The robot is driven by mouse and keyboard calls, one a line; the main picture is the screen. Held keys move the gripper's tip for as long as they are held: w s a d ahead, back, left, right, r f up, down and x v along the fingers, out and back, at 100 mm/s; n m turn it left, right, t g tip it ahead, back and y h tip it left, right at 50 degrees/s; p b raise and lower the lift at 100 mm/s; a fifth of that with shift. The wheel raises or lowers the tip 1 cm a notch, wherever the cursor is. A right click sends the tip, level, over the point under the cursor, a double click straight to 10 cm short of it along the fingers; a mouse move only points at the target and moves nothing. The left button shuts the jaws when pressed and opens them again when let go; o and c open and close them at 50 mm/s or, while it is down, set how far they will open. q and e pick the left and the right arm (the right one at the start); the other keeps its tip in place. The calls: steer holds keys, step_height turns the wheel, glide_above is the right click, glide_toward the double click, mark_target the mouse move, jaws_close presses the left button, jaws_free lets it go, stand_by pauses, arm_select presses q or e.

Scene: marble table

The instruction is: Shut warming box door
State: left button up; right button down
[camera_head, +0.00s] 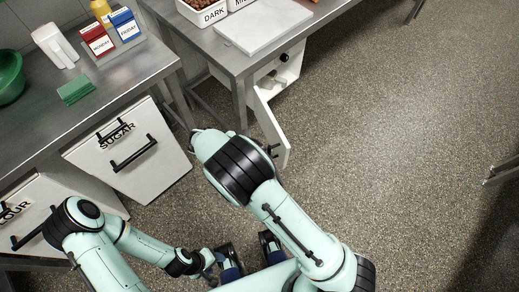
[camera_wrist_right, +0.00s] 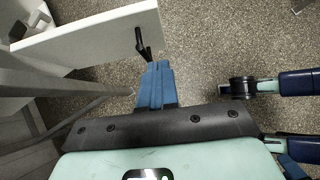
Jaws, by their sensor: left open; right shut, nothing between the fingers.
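The white warming box (camera_head: 290,66) sits under the right-hand table, with a black knob on its front. Its door (camera_head: 268,122) stands open, swung out toward me; part of it is hidden behind my right arm. In the right wrist view the door (camera_wrist_right: 95,36) is a white panel with a dark handle (camera_wrist_right: 142,44). My right gripper (camera_wrist_right: 157,66) is shut and empty, its blue fingertips just below the handle; I cannot tell if they touch. My left gripper (camera_head: 250,255) is open and empty, low over the floor, away from the box.
A steel table with white sugar (camera_head: 130,155) and flour (camera_head: 32,215) bins below stands at left. The right table (camera_head: 225,50) carries a white board (camera_head: 262,26) and a container labelled DARK. Table legs stand beside the door.

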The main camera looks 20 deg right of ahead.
steer(key=r, duration=0.2)
glide_toward(284, 146)
steer(key=a+f+x, duration=0.1)
steer(key=x, duration=0.4)
steer(key=shift+d+r+b, duration=0.15)
steer(key=shift+d+b, duration=0.3)
steer(key=shift+d, duration=0.25)
